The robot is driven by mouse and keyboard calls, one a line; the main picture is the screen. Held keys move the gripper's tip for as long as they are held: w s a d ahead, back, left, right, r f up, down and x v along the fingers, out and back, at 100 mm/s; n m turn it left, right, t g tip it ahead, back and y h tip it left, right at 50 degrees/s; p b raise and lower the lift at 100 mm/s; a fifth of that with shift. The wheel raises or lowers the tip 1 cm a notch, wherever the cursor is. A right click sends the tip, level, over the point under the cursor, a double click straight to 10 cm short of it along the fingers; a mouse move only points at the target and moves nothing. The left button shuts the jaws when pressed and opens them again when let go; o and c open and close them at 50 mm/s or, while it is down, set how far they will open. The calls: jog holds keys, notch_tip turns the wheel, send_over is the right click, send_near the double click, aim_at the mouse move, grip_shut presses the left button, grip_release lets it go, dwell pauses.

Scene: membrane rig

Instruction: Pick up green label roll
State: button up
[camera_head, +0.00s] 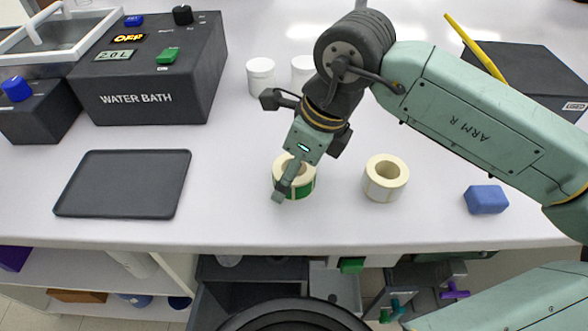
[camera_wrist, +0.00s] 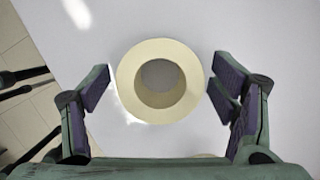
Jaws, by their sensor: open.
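The green label roll (camera_head: 308,187) stands upright on the bench, with a cream top ring and a green side. My gripper (camera_head: 287,182) is over it and hides part of its front and left. In the wrist view the roll's cream ring (camera_wrist: 127,82) shows from above with its round hole. It lies between the two open fingers of my gripper (camera_wrist: 163,82), with a gap on each side. The green side is not visible in the wrist view.
A cream label roll (camera_head: 386,178) stands to the right, and a blue block (camera_head: 486,199) lies farther right. A dark tray (camera_head: 122,184) is at left, before the water bath (camera_head: 150,75). Two white jars (camera_head: 261,76) stand behind. The bench's front edge (camera_head: 330,243) is near.

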jog(key=c, duration=1.3)
